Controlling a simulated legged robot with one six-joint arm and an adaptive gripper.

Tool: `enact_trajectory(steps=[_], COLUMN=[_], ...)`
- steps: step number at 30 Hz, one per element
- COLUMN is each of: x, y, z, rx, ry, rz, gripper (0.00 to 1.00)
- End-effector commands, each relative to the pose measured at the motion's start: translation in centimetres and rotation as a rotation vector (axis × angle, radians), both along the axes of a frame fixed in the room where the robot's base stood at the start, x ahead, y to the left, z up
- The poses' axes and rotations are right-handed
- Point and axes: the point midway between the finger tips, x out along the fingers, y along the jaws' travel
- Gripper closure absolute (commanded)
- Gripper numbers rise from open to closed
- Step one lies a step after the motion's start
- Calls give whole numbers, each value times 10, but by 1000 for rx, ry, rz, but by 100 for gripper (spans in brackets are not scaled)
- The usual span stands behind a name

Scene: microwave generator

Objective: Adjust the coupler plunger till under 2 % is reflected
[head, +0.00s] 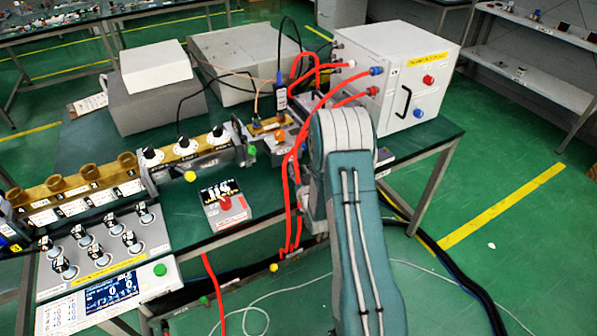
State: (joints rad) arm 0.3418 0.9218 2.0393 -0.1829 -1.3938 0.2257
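My grey-green arm reaches up through the right of the middle of the head view, over the table edge. My gripper does not show; my own arm links hide the area behind them. A row of brass-and-grey waveguide parts (195,164) lies along the table, with black-and-white knobs on top and a small yellow knob at its front. I cannot tell which part is the coupler plunger. A control panel (110,255) with several knobs stands at the front left. Its blue display (112,290) shows figures that look like zeros. A small box with a red button (225,202) sits in front of the row.
A white cabinet (405,60) with a black handle stands at the back right. Red hoses (289,190) run from it down past my arm. Grey boxes (240,65) stand behind the row. Bare green tabletop (265,195) shows near the red-button box. Cables lie on the floor.

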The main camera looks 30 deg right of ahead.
Motion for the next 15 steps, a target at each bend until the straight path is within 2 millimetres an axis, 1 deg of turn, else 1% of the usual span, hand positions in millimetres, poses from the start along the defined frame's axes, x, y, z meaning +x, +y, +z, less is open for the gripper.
enact_trajectory(steps=[1,2,3,15], x=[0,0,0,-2], y=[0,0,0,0], z=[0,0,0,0], rx=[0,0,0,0], ry=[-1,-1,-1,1], rz=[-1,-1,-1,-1], gripper=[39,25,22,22])
